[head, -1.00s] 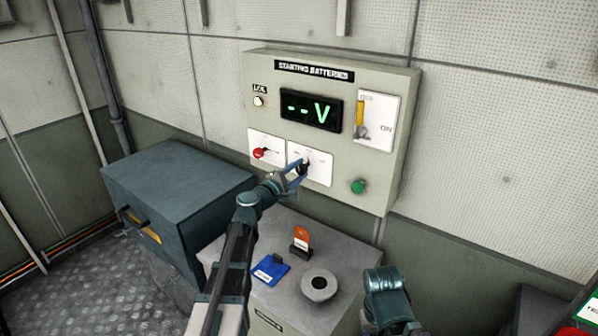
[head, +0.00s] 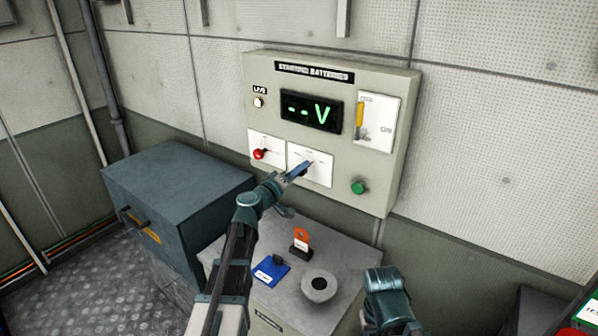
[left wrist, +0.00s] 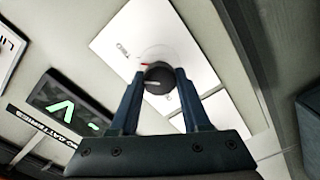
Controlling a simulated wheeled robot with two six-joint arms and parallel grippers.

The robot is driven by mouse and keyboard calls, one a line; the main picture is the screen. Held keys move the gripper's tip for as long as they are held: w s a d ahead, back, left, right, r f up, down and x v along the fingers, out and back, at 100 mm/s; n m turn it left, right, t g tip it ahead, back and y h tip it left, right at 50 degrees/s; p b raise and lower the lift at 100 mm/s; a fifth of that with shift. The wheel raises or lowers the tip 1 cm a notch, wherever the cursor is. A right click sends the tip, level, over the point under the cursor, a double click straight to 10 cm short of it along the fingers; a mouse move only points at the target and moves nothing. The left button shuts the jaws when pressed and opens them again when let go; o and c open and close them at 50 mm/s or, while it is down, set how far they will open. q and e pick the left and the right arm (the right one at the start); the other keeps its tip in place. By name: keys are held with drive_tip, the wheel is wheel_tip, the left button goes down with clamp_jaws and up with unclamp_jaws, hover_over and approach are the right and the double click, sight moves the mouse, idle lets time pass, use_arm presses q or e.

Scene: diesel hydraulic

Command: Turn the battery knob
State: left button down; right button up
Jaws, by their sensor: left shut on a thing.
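The battery knob (left wrist: 158,82) is a dark round knob with a pale line across it, on a white plate (head: 322,176) low on the starting batteries panel. In the left wrist view it sits between the two fingers of my left gripper (left wrist: 160,72). A small red mark shows at the knob's edge. In the head view my left gripper (head: 301,168) is shut at this plate and covers the knob. My right arm (head: 386,283) shows at the lower middle, but its gripper jaws are not visible.
The panel (head: 400,175) also carries a "-- V" display (head: 311,112), a red knob (head: 259,154), a yellow-handled switch (head: 360,115) and a green button (head: 358,187).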

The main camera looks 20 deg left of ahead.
use_arm(q)
drive_tip(key=shift+s+d+m, duration=0.1)
drive_tip(key=shift+m, duration=1.5)
drive_tip(key=shift+c, duration=1.9)
unclamp_jaws()
drive_tip(key=v, duration=1.3)
drive_tip(key=shift+s, duration=0.35)
